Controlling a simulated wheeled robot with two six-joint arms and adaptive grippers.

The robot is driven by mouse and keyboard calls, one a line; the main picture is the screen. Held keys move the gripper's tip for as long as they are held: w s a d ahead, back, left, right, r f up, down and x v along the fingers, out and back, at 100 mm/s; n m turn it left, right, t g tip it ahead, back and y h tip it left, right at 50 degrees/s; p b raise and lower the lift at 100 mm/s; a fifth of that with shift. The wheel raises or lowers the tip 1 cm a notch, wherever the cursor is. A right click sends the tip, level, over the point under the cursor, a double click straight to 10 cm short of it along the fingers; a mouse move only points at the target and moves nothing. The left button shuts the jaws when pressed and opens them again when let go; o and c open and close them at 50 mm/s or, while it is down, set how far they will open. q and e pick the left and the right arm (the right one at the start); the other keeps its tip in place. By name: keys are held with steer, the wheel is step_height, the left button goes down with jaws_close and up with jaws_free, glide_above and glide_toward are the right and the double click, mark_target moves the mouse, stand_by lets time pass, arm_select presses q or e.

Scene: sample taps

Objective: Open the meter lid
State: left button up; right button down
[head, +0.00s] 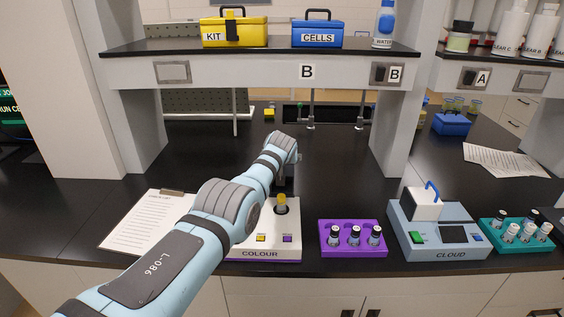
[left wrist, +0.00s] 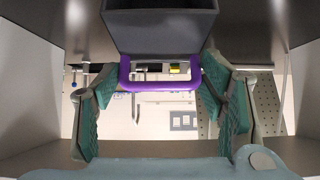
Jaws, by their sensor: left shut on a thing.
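The white COLOUR meter (head: 262,250) stands on the bench, partly behind my left arm. A yellow-capped vial (head: 281,201) stands in its round well, uncovered. The meter's dark lid (head: 289,186) is raised behind the well, partly hidden by my wrist. In the left wrist view the dark lid (left wrist: 160,28) fills the top middle, with its purple loop handle (left wrist: 160,88) below. My left gripper (left wrist: 160,74) is shut on this handle, one finger at each side. In the head view its fingers are hidden behind my wrist. My right gripper is in neither view.
A purple rack (head: 353,252) with several vials stands right of the meter. Beyond it are the CLOUD meter (head: 437,244) and a teal rack (head: 516,248). A clipboard (head: 145,222) lies to the left. A shelf (head: 260,72) with boxes hangs above the bench.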

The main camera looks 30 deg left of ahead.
arm_select(q)
steer(key=shift+w+r, duration=0.15)
steer(key=shift+w, duration=0.3)
steer(key=o, duration=1.3)
steer(key=shift+o, duration=0.7)
steer(key=shift+s, duration=0.1)
steer(key=shift+s+d+r, duration=0.1)
steer(key=shift+s+r, duration=0.25)
steer(key=shift+s, duration=0.05)
steer(key=v, duration=1)
steer(key=shift+s+d+r, duration=0.2)
steer(key=shift+d, duration=0.1)
